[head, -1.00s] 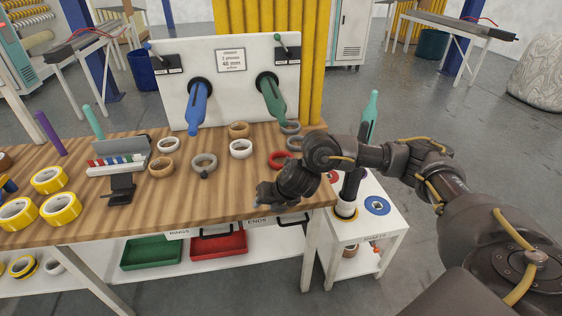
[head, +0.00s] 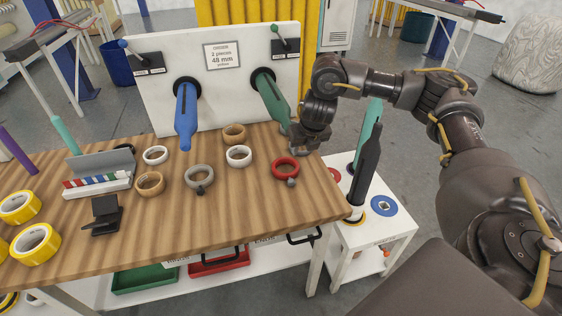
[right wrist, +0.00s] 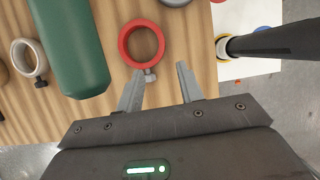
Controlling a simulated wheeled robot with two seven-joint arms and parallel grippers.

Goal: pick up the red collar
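My right gripper (head: 299,140) is above the table, behind and slightly right of the collar in the head picture. My left gripper is not in view.
A green spindle (head: 271,98) juts from the white panel (head: 223,88) close to my right gripper. A grey collar (head: 199,178) and several tape rolls lie to the left. A white cart (head: 394,232) with a dark upright post (head: 368,165) stands at the right.

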